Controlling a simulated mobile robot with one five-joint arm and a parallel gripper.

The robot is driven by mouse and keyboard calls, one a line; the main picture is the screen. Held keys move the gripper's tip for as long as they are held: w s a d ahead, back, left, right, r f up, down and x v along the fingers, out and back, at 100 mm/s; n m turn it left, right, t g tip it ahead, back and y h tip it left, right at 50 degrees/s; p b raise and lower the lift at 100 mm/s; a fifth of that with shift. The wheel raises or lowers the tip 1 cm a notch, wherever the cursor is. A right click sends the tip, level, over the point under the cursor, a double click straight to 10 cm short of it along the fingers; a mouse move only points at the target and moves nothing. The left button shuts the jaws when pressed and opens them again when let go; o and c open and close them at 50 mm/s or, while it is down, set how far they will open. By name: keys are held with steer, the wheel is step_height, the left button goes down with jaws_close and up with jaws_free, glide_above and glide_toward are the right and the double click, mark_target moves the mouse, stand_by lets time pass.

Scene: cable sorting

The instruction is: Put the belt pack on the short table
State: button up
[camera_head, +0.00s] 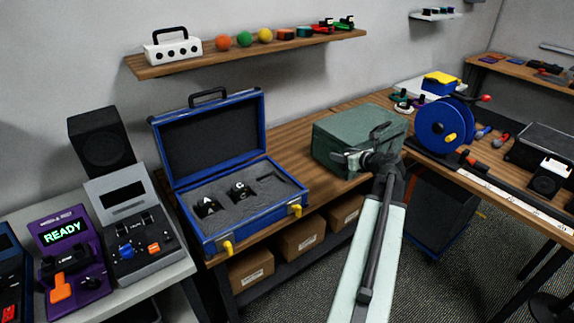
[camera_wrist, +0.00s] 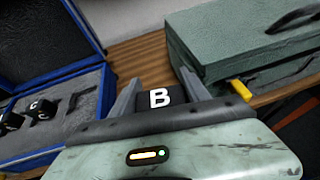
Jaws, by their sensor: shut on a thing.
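The belt pack (camera_wrist: 160,97), a small black block with a white letter B, is between the two grey fingers of my gripper (camera_wrist: 157,88) in the wrist view. My gripper is shut on it. In the head view my gripper (camera_head: 370,158) is in front of the green case, and I cannot make out the belt pack there. A wooden bench (camera_head: 285,150) carries the blue case and the green case. A light-topped table (camera_head: 160,290) stands at the lower left. I cannot tell which table is the short one.
The open blue case (camera_head: 250,217) holds black packs in grey foam. The green case (camera_head: 340,140) stands close to my gripper. Devices, including a purple one (camera_head: 75,255), crowd the left table. A blue cable reel (camera_head: 440,125) is at right. Bare wood shows between the cases.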

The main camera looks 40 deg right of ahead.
steer(key=w+a+f+n+y+b, duration=0.1)
steer(key=w+a+f, duration=0.1)
steer(key=w, duration=0.4)
steer(key=w+a+f+n+y+b, duration=0.1)
steer(key=w+a, duration=0.1)
steer(key=w, duration=0.5)
steer(key=f+b, duration=1)
steer(key=shift+s+f+b, duration=0.2)
steer(key=shift+f+b, duration=0.15)
steer(key=shift+r, duration=0.2)
steer(key=shift+f, duration=0.15)
steer(key=o, duration=1.5)
